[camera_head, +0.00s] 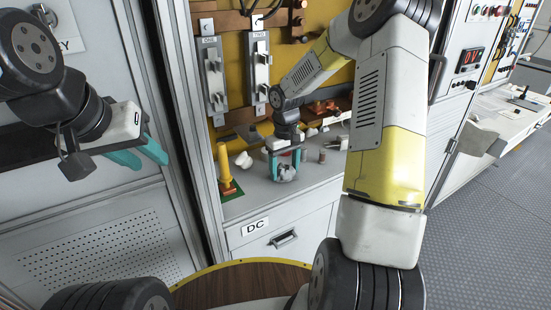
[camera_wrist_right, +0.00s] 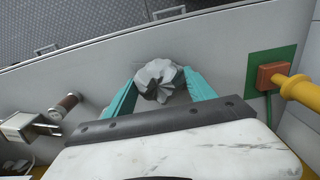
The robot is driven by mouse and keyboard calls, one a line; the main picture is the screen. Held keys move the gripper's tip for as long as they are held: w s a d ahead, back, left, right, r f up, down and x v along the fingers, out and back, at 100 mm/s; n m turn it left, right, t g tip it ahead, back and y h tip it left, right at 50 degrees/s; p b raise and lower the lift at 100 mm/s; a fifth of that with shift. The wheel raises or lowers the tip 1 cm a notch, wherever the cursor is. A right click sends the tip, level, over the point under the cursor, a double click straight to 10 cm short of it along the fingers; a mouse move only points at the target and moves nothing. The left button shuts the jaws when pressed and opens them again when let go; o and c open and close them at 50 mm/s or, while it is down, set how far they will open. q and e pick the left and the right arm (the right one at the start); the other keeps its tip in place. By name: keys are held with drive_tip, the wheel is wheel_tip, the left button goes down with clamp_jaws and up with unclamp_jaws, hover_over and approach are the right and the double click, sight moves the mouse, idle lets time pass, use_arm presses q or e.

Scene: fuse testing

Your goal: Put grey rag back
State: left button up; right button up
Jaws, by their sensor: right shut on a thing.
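The grey rag (camera_head: 286,174) is a crumpled ball at the grey counter inside the cabinet. In the right wrist view the rag (camera_wrist_right: 160,79) sits between the teal fingertips of my right gripper (camera_wrist_right: 158,90), which is shut on it. In the head view my right gripper (camera_head: 284,163) points down with the rag at its tips. I cannot tell whether the rag touches the counter. My left gripper (camera_head: 150,163) is open and empty, in front of the grey cabinet door at the left.
A yellow-handled tool (camera_head: 225,165) stands on a green base left of the rag. White crumpled pieces (camera_head: 243,160) lie near it. A small brown cylinder (camera_wrist_right: 65,105) is on the other side. A drawer marked DC (camera_head: 284,240) is below the counter.

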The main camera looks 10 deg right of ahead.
sight(284, 167)
drive_tip(key=o, duration=1.3)
drive_tip(key=shift+f, duration=0.15)
wheel_tip(284, 167, up, 12)
drive_tip(key=shift+s+a+r+m+t+y, duration=0.5)
drive_tip(key=shift+s+r+t, duration=0.55)
drive_tip(key=shift+s+r, duration=2.1)
drive_tip(key=shift+s+a+r+m+t+y, duration=0.25)
drive_tip(key=shift+s+r+m+t, duration=0.7)
drive_tip(key=shift+s, duration=3.95)
drive_tip(key=shift+s+a+r+m+t+y, duration=0.35)
drive_tip(key=shift+s+r+t, duration=0.75)
drive_tip(key=shift+s+r, duration=2.25)
drive_tip(key=shift+s+f, duration=0.65)
drive_tip(key=shift+f, duration=0.05)
